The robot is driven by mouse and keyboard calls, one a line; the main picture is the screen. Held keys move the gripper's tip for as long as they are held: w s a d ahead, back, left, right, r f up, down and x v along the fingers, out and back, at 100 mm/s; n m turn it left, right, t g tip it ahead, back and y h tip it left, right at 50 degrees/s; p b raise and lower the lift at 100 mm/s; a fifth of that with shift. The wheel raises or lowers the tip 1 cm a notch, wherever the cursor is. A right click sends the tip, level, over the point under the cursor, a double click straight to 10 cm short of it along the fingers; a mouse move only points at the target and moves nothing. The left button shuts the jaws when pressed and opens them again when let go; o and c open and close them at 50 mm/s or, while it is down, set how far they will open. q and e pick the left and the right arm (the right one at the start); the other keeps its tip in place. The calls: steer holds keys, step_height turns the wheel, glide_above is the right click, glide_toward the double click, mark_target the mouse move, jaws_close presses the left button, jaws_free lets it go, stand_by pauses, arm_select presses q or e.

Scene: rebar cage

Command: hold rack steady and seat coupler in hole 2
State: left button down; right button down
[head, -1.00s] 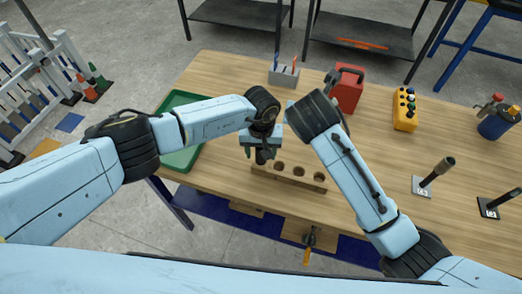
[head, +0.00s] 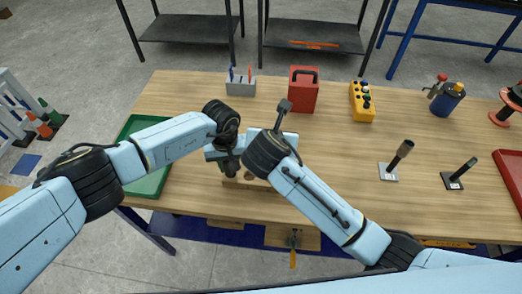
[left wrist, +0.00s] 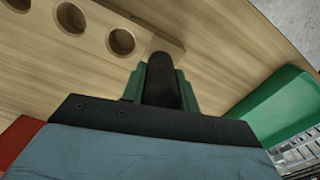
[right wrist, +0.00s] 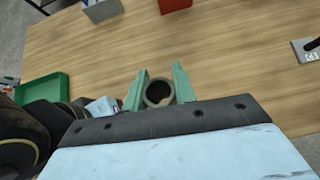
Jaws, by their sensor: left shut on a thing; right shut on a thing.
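The wooden rack (head: 255,185) lies near the table's front edge, mostly hidden by my right wrist in the head view. In the left wrist view, round open holes show in the rack (left wrist: 96,29). My left gripper (left wrist: 160,80) is shut on a dark cylinder (left wrist: 161,88) at the rack's end; I cannot tell whether the cylinder stands in a hole. My right gripper (right wrist: 159,88) is shut on a hollow grey coupler (right wrist: 158,93), its open end facing the camera. Its fingers are hidden behind my right wrist in the head view.
A green tray (head: 150,183) lies at the left. A grey pen box (head: 241,86), red can (head: 303,92) and yellow button box (head: 362,103) stand at the back. Two posts on plates (head: 389,172) (head: 453,184) stand at the right. The table between is clear.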

steer(key=f, duration=0.3)
steer(key=s+f+t, duration=0.1)
steer(key=f, duration=0.2)
steer(key=a+f+t, duration=0.1)
steer(key=f, duration=0.2)
steer(key=shift+s+f+n, duration=0.3)
steer(key=shift+f+n, duration=0.1)
step_height(320, 180, down, 5)
steer(key=shift+r, duration=0.1)
steer(key=shift+d, duration=0.1)
steer(key=shift+f, duration=0.2)
